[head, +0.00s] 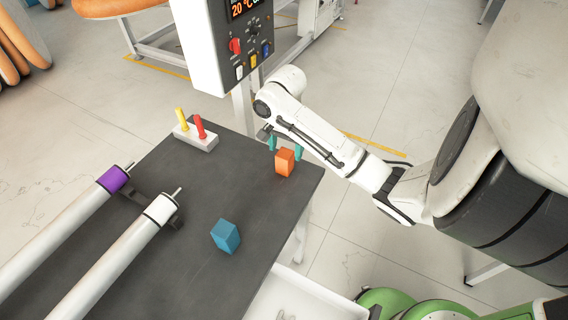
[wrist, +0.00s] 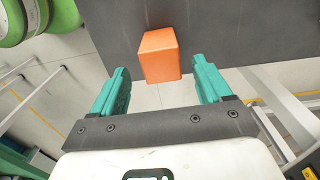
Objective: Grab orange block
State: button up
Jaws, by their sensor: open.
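The orange block (head: 285,161) stands on the dark table near its right corner in the head view. It also shows in the wrist view (wrist: 160,55), at the top centre, just ahead of the gap between my fingers. My gripper (head: 286,146) is open, with its teal fingers showing just behind the block, one to each side. In the wrist view my gripper (wrist: 162,80) has its fingers apart, and nothing is held between them. The block's lower near part reaches toward the space between the fingertips. I cannot tell whether a finger touches it.
A blue block (head: 226,236) stands on the dark table (head: 258,205). A white holder (head: 196,137) with a yellow and a red peg sits at the back left. Two white rollers (head: 120,255) lie at left. A control box (head: 225,45) rises behind the table.

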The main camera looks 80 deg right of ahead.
aim_at(285, 153)
jog(key=shift+w+f+p, duration=0.15)
jog(key=shift+f+p, duration=0.2)
jog(key=shift+f, duration=2)
jog(key=c, duration=1.1)
jog(key=shift+r, duration=0.15)
jog(key=shift+c, duration=0.2)
